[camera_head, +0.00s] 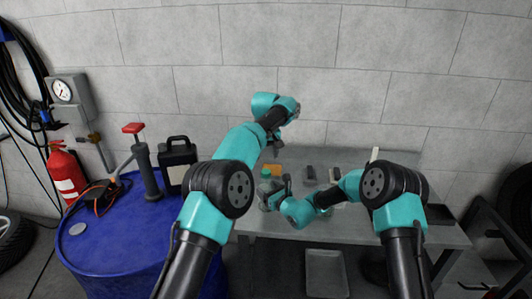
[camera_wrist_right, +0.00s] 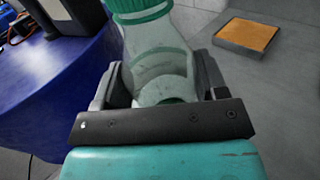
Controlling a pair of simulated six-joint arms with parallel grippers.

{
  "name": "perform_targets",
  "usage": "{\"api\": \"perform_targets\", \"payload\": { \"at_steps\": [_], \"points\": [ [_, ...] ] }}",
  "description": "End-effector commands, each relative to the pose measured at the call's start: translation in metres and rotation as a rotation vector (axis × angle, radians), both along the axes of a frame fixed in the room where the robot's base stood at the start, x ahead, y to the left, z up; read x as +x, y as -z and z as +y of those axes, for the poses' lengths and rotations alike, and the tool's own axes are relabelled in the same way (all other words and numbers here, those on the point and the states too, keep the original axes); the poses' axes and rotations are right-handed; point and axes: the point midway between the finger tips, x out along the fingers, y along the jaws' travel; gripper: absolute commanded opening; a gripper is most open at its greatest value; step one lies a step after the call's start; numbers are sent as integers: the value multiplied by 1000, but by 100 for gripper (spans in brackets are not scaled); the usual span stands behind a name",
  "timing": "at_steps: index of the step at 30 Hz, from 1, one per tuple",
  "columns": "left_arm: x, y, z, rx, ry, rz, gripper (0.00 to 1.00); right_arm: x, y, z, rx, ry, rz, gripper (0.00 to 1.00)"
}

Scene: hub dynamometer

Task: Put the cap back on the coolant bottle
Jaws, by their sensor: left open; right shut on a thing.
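The coolant bottle (camera_wrist_right: 160,55) is clear with a green band. It stands between the fingers of my right gripper (camera_head: 271,191), which is shut on its body. A green ribbed cap (camera_wrist_right: 138,9) shows at the bottle's top in the right wrist view, cut by the frame edge; I cannot tell how firmly it sits. In the head view the green cap (camera_head: 265,173) is small, just above the right gripper. My left gripper (camera_head: 277,149) is open and points down, above and behind the bottle, apart from it.
An orange-topped block (camera_wrist_right: 247,36) lies on the grey table (camera_head: 400,160) behind the bottle. Small dark items (camera_head: 310,172) lie to its right. A blue drum (camera_head: 120,240) with a black jug (camera_head: 177,160) stands left of the table. A grey tray (camera_head: 326,272) is below.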

Motion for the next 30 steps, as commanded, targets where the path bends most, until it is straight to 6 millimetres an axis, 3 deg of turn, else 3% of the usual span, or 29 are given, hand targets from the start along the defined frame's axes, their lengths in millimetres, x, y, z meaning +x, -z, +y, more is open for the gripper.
{"api": "perform_targets", "payload": {
  "at_steps": [6, 12, 30],
  "points": [
    [0, -2, 0, 0, -272, 0, 60, 0, 0, 0, 0, 0, 0, 0],
    [0, -3, 0, 0, -416, 0, 60, 0, 0, 0, 0, 0, 0, 0],
    [0, 4, 0, 1, -439, 3, 60, 0, 0, 0, 0, 0, 0, 0]
  ]
}}
